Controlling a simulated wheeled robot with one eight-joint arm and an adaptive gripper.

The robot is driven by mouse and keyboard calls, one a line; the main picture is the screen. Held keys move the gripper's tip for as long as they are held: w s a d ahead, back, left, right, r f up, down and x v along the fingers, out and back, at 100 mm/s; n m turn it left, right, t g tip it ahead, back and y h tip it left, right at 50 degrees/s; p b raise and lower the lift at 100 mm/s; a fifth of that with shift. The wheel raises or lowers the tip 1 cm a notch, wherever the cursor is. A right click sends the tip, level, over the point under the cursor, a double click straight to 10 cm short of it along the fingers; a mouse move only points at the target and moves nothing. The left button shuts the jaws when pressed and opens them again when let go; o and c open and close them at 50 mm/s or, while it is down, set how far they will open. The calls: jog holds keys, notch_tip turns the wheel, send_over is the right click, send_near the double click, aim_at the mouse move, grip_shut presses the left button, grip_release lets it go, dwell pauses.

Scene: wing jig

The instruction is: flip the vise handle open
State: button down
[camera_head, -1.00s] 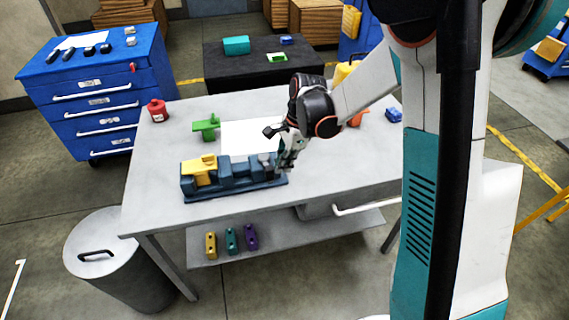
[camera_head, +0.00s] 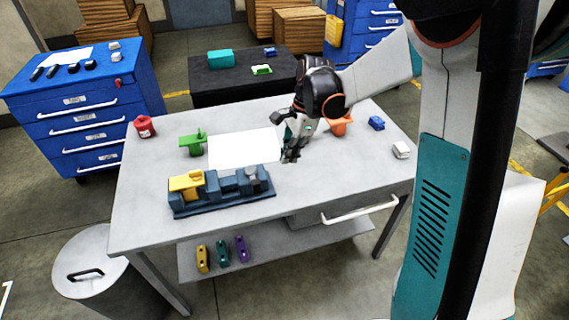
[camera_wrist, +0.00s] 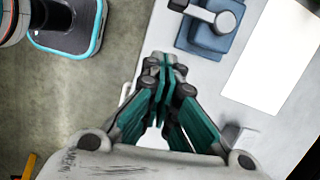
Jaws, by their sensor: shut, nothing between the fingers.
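The vise (camera_head: 222,195) is a dark blue block on a flat base, near the front left of the grey table. A yellow piece (camera_head: 186,182) sits on its left end. The grey vise handle (camera_head: 252,173) is at its right end. In the wrist view the handle (camera_wrist: 200,12) is a bar with a round knob, above the blue vise end (camera_wrist: 207,38). My gripper (camera_head: 291,155) is to the right of the vise and behind it, apart from the handle. In the wrist view my gripper (camera_wrist: 160,62) has its fingers together and holds nothing.
A white sheet (camera_head: 240,149) lies behind the vise. A green part (camera_head: 192,144) and a red container (camera_head: 145,126) stand at the back left. An orange part (camera_head: 341,126), a blue block (camera_head: 376,123) and a white block (camera_head: 401,150) are at the right. The table's front right is clear.

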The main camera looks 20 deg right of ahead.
jog(key=shift+v, duration=1)
jog(key=s+r+n+t+h, duration=0.1)
jog(key=s+r+n+t, duration=0.1)
jog(key=s+n, duration=0.3)
jog(key=s+r+n+t+h, duration=0.1)
jog(key=s+r+n+t, duration=0.2)
jog(key=s+n, duration=0.3)
jog(key=s+r+n+t+b, duration=0.1)
jog(key=s+r+n, duration=0.3)
jog(key=s, duration=0.6)
jog(key=shift+s+r+n+t+h, duration=0.35)
jog(key=shift+n+t, duration=0.35)
jog(key=shift+n, duration=0.3)
